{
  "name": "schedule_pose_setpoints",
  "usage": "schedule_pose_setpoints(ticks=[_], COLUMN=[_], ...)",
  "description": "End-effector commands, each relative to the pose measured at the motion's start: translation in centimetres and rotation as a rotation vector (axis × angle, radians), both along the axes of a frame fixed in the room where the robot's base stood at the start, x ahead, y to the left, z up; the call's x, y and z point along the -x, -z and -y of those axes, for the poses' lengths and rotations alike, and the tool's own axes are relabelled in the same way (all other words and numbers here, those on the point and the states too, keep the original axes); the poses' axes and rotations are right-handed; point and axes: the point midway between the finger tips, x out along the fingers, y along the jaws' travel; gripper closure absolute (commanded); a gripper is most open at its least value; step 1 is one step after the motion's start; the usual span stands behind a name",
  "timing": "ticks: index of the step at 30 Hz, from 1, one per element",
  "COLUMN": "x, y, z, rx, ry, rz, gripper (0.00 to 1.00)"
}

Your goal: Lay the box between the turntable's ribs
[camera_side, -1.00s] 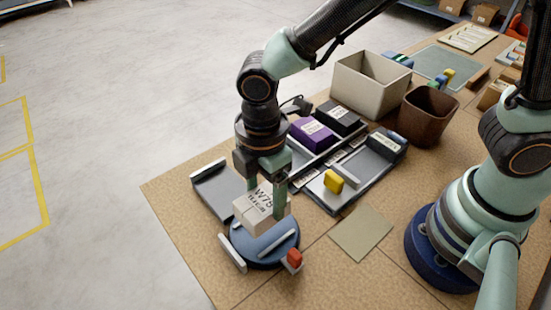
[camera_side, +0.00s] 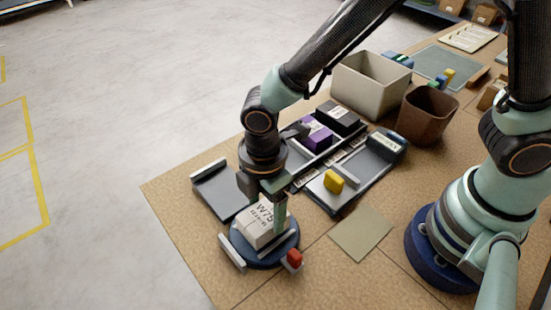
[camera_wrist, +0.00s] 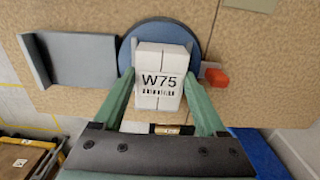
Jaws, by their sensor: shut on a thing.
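A white box (camera_side: 257,229) marked W75 is held between the green fingers of my gripper (camera_side: 266,212). Another light bar (camera_side: 232,253) stands at the turntable's left front edge. I cannot tell whether the box touches the disc. In the wrist view, the box (camera_wrist: 159,88) lies between my gripper's fingertips (camera_wrist: 160,76) and covers much of the turntable (camera_wrist: 158,29). The ribs are mostly hidden there.
A red block (camera_side: 294,258) sits at the turntable's right edge. A grey tray (camera_side: 217,190) lies behind it at left. A yellow block (camera_side: 333,181), purple box (camera_side: 316,135), beige bin (camera_side: 371,87) and brown bin (camera_side: 427,115) stand farther back. A flat olive square (camera_side: 361,232) lies at right.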

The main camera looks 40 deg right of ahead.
Motion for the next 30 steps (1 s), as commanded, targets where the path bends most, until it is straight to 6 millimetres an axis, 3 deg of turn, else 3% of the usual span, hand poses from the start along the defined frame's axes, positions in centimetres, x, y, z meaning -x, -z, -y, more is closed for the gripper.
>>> schedule_pose_setpoints(ticks=[30], x=[-0.02], y=[0.78], z=[0.0], rx=[0.0], ry=[0.0], rz=[0.0], gripper=[0.86])
